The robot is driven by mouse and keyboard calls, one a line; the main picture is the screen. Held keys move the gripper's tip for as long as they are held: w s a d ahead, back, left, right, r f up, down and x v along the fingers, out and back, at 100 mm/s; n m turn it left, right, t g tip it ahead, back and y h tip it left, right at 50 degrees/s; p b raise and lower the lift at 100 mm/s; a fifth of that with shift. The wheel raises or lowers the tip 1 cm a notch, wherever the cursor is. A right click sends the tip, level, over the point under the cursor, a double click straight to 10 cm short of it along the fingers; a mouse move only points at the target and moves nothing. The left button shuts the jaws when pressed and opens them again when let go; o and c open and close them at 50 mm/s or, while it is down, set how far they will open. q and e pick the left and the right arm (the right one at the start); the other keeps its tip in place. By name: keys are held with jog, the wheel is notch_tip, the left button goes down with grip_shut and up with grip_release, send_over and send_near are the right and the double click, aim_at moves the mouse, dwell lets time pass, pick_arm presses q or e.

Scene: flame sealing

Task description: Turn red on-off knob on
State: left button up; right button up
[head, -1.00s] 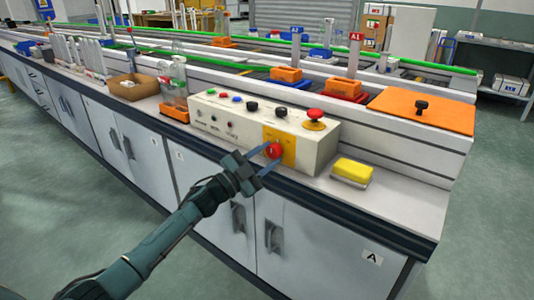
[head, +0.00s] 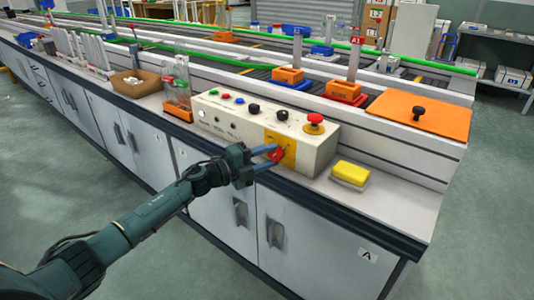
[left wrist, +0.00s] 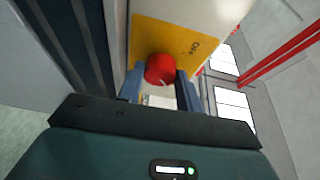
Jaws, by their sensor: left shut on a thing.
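The red on-off knob (head: 276,154) sits on a yellow plate (head: 289,158) on the front face of the cream control box (head: 315,152). My left gripper (head: 268,157) reaches it from the front left, with its two blue-grey fingers on either side of the knob, shut on it. The knob's pointer mark is too small to read. My right gripper is not in view.
A red mushroom button (head: 314,122) and several small knobs sit on top of the box. A yellow sponge (head: 350,173) lies on the counter to its right. A rack with glass bottles (head: 178,106) and a cardboard tray (head: 135,84) stand to its left.

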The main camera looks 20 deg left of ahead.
pick_arm(q)
jog(key=shift+m, duration=0.4)
jog(key=o, duration=1)
jog(key=p+v, duration=0.1)
jog(key=v, duration=1.2)
jog(key=shift+a+r, duration=0.1)
jog(key=shift+r, duration=0.1)
